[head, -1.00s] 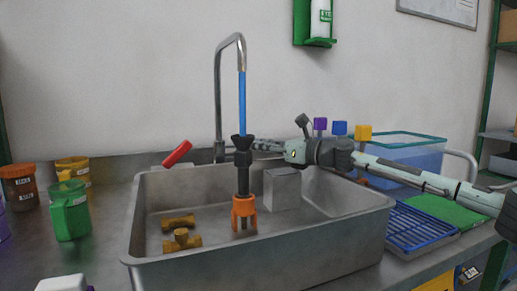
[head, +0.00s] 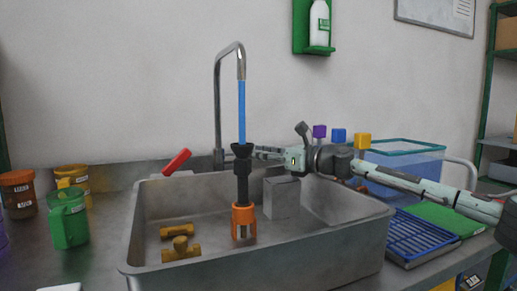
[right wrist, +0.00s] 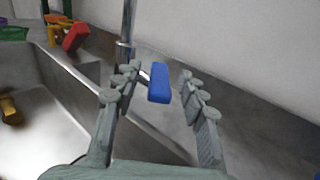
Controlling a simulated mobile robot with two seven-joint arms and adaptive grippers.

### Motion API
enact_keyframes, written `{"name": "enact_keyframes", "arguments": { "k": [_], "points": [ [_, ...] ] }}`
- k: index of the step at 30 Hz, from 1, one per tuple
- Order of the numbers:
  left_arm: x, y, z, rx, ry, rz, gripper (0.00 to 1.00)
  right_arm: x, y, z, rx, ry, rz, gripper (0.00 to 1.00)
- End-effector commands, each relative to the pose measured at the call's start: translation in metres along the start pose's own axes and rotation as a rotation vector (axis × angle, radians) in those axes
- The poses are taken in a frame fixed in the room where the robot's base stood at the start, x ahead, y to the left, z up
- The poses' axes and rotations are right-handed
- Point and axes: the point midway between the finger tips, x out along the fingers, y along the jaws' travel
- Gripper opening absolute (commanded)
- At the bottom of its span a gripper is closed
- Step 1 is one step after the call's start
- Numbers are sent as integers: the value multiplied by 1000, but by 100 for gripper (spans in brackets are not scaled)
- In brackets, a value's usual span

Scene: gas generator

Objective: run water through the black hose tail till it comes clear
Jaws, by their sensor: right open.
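The black hose tail (head: 242,175) stands upright in the steel sink (head: 340,240), with a flared top and an orange lower end (head: 244,222). A blue water stream (head: 241,112) runs from the tall tap (head: 218,95) into its top. My right gripper (head: 262,153) reaches in from the right, behind the hose tail. In the right wrist view my gripper (right wrist: 158,86) is open, with a blue tap lever (right wrist: 158,84) between its fingers, apart from both. A red tap lever (head: 177,162) is left of the tap. My left gripper is not in view.
Brass fittings (head: 180,246) and a grey block (head: 282,197) are in the sink. Left are a green jug (head: 67,218) and other containers. Right are a clear bin (head: 405,165), a blue rack (head: 415,235) and a green mat (head: 450,218).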

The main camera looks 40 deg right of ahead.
Motion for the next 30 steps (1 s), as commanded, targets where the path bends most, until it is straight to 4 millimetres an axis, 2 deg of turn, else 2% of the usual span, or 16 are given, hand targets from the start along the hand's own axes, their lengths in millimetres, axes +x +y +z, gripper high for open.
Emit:
{"name": "enact_keyframes", "arguments": {
  "k": [5,19,24,30],
  "points": [
    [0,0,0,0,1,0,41,0,0,14,-3,-4,2,41],
    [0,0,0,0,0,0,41,0,0,88,-2,-5,2,41],
    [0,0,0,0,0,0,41,0,0,99,-1,-2,0,41],
    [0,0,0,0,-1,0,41,0,0,100,1,0,0,41]
  ]
}}
